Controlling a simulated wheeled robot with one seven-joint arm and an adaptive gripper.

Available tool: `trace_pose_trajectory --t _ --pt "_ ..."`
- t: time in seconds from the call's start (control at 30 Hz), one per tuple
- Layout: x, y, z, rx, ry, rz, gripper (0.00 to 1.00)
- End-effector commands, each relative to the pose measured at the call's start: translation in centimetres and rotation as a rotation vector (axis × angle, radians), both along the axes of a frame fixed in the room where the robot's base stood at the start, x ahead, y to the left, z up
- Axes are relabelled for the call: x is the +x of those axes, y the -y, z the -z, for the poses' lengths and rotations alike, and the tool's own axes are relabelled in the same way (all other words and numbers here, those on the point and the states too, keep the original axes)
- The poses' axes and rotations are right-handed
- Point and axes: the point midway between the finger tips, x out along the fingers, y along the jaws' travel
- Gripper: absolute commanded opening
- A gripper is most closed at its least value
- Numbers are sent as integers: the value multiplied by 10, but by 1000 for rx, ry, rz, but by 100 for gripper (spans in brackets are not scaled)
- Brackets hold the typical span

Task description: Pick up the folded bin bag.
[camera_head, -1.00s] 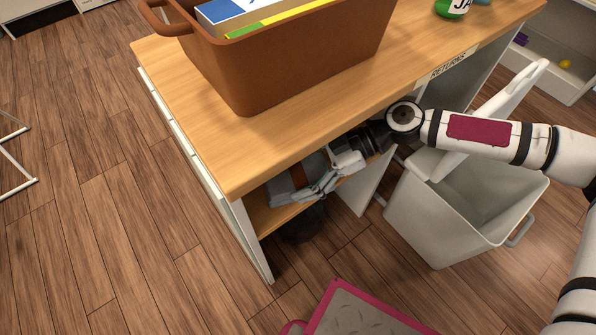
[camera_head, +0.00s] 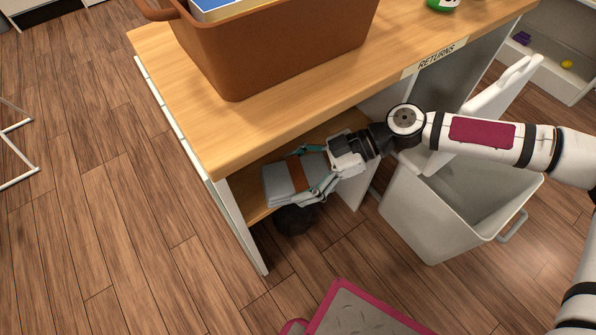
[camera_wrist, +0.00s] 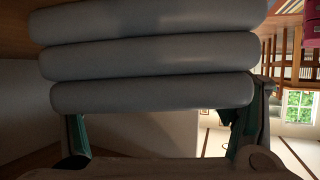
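In the wrist view the bag (camera_wrist: 150,58) fills the upper part as several stacked grey folds. The fingers of my gripper (camera_wrist: 160,125) show at its left and right edges; their tips are hidden by the bag.
The counter (camera_head: 240,130) overhangs the bag and holds a brown tub (camera_head: 290,60). The shelf board (camera_head: 250,203) is beside the bag. A dark round object (camera_head: 296,220) is below it. A grey open bin (camera_head: 430,215) stands right, under my arm.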

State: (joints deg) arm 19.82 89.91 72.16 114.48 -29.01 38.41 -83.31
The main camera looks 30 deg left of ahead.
Motion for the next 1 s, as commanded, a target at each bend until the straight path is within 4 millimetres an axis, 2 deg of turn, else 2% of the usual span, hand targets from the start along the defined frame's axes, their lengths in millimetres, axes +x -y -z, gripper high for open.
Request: trace_pose_trajectory --t 0.03,0.07,0.43,0.57,1.0 --pt "0 0 2 -2 -1 1 95" --pt "0 0 1 -1 -1 0 100" --pt "2 0 -1 3 0 4 100" --pt "9 5 -5 2 1 7 100" --pt "61 58 -41 2 1 7 100"
